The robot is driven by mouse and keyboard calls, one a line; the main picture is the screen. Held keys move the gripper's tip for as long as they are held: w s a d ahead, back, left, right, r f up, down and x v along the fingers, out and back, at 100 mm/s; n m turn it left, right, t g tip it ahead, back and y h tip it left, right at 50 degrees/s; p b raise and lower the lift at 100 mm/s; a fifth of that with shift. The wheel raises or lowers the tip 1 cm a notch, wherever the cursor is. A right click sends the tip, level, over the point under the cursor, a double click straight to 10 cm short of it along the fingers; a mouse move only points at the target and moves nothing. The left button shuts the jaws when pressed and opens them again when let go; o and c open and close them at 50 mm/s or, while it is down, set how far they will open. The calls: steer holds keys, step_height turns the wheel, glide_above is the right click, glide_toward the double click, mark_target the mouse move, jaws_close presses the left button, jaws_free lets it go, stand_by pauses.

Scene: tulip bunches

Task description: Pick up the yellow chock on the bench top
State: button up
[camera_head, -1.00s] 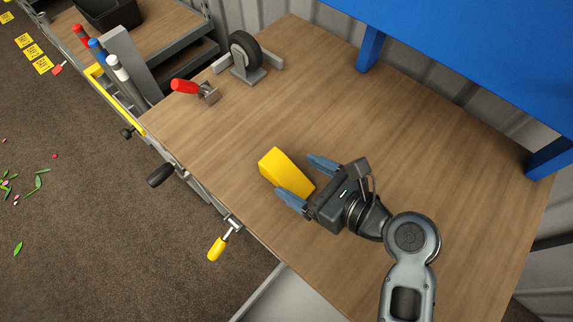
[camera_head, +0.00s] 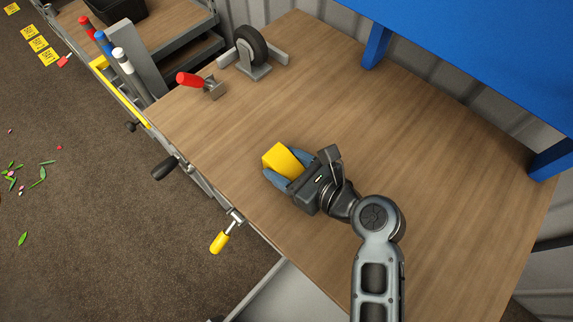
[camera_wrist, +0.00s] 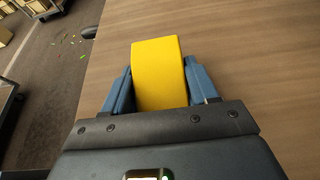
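The yellow chock (camera_head: 281,160) is a wedge-shaped block on the wooden bench top (camera_head: 400,130), near the bench's front edge. In the wrist view the chock (camera_wrist: 159,75) lies between the two blue fingers, its far end reaching out past them. My gripper (camera_head: 289,169) is closed in on it, with one finger against each side. The wrist view also shows my gripper (camera_wrist: 160,95), with no clear gap at either side of the chock. The near end of the chock is hidden by the gripper body. I cannot tell whether its underside touches the bench.
A red-handled clamp (camera_head: 190,79) and a black wheel on a stand (camera_head: 252,48) are at the bench's far left. A yellow-handled clamp (camera_head: 220,241) and a black knob (camera_head: 164,168) stick out from the front edge. A blue panel (camera_head: 470,50) stands behind. The bench right of my arm is clear.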

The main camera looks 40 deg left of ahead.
steer(key=c, duration=0.7)
steer(key=shift+c, duration=0.2)
